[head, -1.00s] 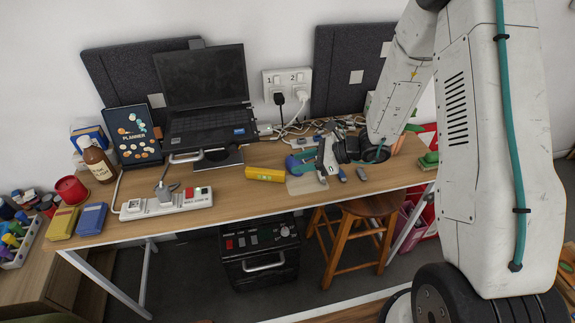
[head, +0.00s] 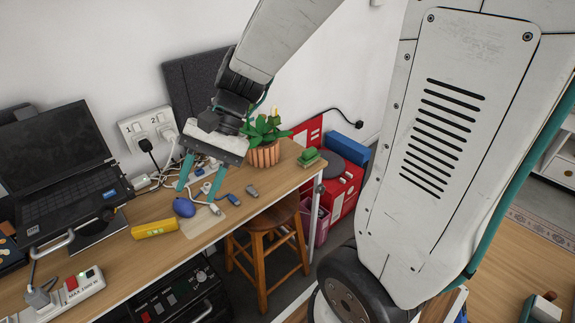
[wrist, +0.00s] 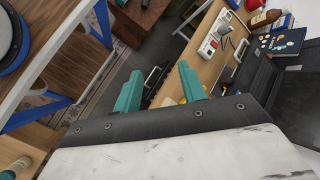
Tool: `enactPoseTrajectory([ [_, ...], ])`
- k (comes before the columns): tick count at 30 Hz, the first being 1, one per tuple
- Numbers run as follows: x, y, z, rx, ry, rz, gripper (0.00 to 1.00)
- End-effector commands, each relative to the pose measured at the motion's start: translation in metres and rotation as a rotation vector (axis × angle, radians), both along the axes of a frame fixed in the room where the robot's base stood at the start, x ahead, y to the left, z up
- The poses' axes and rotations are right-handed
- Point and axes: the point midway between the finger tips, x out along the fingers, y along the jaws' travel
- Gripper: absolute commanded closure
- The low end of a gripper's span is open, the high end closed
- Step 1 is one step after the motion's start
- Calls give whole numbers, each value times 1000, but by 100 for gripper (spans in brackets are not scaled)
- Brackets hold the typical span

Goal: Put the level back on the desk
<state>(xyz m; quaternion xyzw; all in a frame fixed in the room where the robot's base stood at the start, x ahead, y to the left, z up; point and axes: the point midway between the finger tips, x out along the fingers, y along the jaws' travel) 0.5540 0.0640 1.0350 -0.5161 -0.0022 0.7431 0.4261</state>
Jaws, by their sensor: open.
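The yellow level (head: 155,229) lies flat on the wooden desk (head: 150,206), in front of the laptop's right side. My gripper (head: 199,194) is open and empty above the desk, to the right of the level and apart from it. Its two teal fingers point down near a blue object (head: 184,207) and a pale board (head: 204,222). In the wrist view my open gripper (wrist: 160,88) has nothing between its fingers. A small yellow patch shows beside the right finger there, but I cannot tell whether it is the level.
A black laptop (head: 65,160) and a power strip (head: 70,295) stand on the desk at left. A potted plant (head: 264,145) stands at the back right. Small tools and cables lie around my gripper. A wooden stool (head: 265,235) stands below the desk.

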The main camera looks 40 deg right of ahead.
Motion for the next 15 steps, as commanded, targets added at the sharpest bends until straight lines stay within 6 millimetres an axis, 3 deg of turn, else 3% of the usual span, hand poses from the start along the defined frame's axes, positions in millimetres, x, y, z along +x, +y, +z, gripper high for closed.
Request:
enactPoseTrajectory([
  [3,-40,-14,23,-142,-128,169,59],
  [9,-95,-51,46,-401,-304,410,59],
  [15,-125,-83,60,-601,-411,547,59],
])
